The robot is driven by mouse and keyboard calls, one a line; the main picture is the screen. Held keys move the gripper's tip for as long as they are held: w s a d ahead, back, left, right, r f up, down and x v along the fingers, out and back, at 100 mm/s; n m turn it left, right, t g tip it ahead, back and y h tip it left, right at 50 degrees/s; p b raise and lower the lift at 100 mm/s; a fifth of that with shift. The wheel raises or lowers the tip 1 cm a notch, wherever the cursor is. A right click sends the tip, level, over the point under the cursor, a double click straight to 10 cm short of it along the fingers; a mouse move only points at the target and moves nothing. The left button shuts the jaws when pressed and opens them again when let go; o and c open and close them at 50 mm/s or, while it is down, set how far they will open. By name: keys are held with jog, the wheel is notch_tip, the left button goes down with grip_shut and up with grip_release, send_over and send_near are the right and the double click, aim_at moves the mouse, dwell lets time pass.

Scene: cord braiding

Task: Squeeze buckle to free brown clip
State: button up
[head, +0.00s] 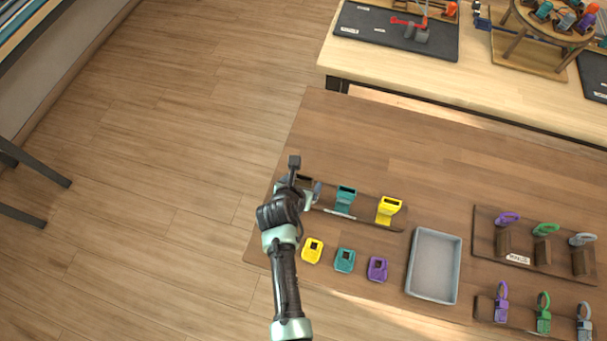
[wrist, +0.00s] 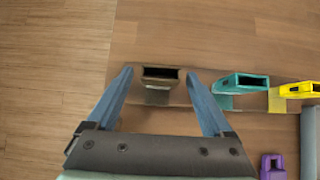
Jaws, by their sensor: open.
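The brown buckle (wrist: 160,76) stands at the left end of a wooden rail (wrist: 225,100), its dark slot facing up in the wrist view. In the head view only its dark top (head: 304,180) shows beside my gripper. My gripper (wrist: 159,74) is open, with one blue finger on each side of the buckle. A gap shows between each finger and the buckle. I cannot tell a separate brown clip from the buckle body. My wrist hides part of the buckle in the head view (head: 302,187).
A teal buckle (head: 345,199) and a yellow buckle (head: 389,209) stand to the right on the rail. Loose yellow (head: 312,251), teal (head: 345,261) and purple (head: 377,269) pieces lie in front. A grey tray (head: 459,268) and racks of carabiners (head: 507,217) are further right.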

jog(key=p+v, duration=0.7)
jog(key=shift+p, duration=0.4)
dwell(0.7)
jog(key=w+r+m+t+b, duration=0.25)
jog(key=w+r+m, duration=0.25)
jog(key=r, duration=0.6)
jog(key=w+r+m+t+y+b, duration=0.1)
jog(key=w+r+m+t, duration=0.3)
jog(key=r, duration=0.7)
jog(key=w+r+m+t+b, duration=0.15)
jog(key=w+r+m, duration=0.45)
jog(key=r, duration=0.6)
jog(key=s+r+m+t+b, duration=0.1)
jog(key=s+r+m+t, duration=0.2)
jog(key=r, duration=0.6)
jog(key=s+r+m+t+b, duration=0.1)
jog(key=r+m+t, duration=0.1)
jog(key=r+m, duration=0.5)
jog(key=s+r+m+t+b, duration=0.1)
jog(key=s+r+m+t, duration=0.2)
jog(key=s+r, duration=0.5)
jog(key=s+r+m+t+y, duration=0.1)
jog(key=s+r+m+t, duration=0.2)
jog(key=s+r, duration=0.4)
notch_tip(320, 180, up, 5)
jog(key=shift+s+d+r+m+t+b, duration=0.1)
jog(key=shift+s+d+m+t+b, duration=0.35)
jog(key=shift+m, duration=0.25)
